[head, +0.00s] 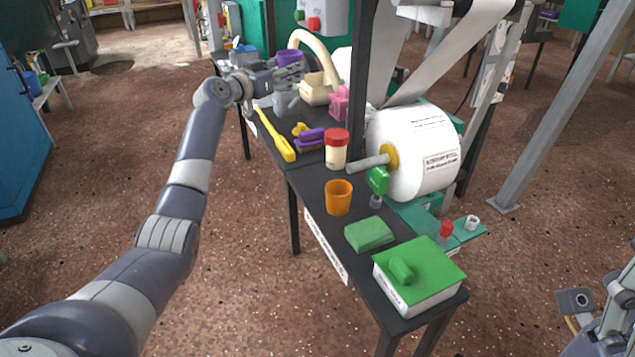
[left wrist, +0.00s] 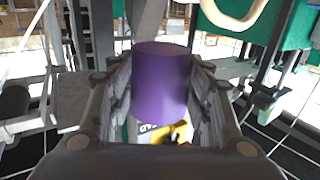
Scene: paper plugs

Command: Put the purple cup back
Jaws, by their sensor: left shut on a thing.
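The purple cup (head: 290,58) is at the far end of the dark table, held by my left gripper (head: 287,74). In the left wrist view the purple cup (left wrist: 162,80) stands upright between the two fingers of my left gripper (left wrist: 160,100), which are shut on it. The cup's lower part and what lies directly beneath it are partly hidden. Part of my right arm's end (head: 600,305) shows at the lower right edge of the head view; its fingers cannot be made out.

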